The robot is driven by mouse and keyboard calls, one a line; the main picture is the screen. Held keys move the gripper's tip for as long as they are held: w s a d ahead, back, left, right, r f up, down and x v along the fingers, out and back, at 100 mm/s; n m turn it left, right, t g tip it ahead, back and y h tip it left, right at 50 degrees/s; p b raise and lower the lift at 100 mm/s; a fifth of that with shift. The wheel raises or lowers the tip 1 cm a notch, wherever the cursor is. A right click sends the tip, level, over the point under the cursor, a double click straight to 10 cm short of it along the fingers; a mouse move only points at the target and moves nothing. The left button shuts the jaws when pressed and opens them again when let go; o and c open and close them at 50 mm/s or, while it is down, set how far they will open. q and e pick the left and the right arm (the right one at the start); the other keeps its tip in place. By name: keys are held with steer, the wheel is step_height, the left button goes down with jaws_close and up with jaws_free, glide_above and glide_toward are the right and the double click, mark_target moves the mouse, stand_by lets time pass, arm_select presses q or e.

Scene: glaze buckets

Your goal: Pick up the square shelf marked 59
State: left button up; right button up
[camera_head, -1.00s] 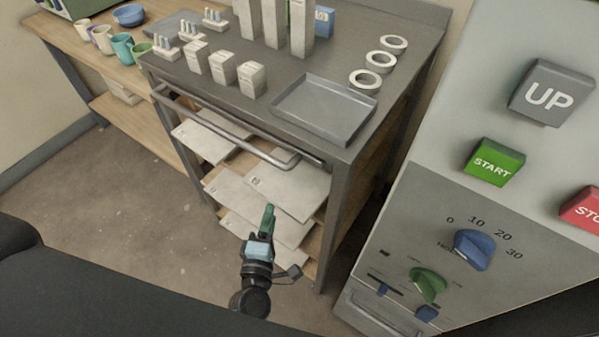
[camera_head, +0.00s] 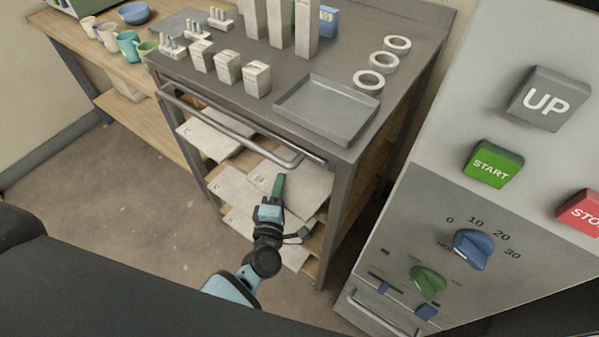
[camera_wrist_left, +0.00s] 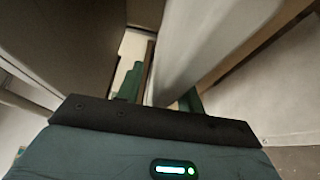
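Several pale, flat, square-cornered slabs lie on the levels under the metal table; their small corner marks are too small to read, so I cannot tell which is 59. One slab (camera_head: 308,187) sticks out at the right, one (camera_head: 232,186) lies left of it, and one (camera_head: 207,138) lies higher at the left. My left gripper (camera_head: 278,186) has its green fingers at the front of the right slab, overlapping it in the head view. In the left wrist view the fingers (camera_wrist_left: 162,92) are apart, with a pale slab (camera_wrist_left: 205,45) close by, partly hiding the right finger. My right gripper is not in view.
The metal table (camera_head: 300,75) has a front rail (camera_head: 235,125) above the slabs and a leg (camera_head: 335,220) right of my gripper. A grey tray (camera_head: 327,108) and several white blocks stand on top. A control panel (camera_head: 400,240) stands at the right. Floor is clear at left.

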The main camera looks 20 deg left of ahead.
arm_select(q)
steer(key=shift+c, duration=0.3)
jaws_close()
stand_by(1.0)
steer(key=shift+r, duration=0.15)
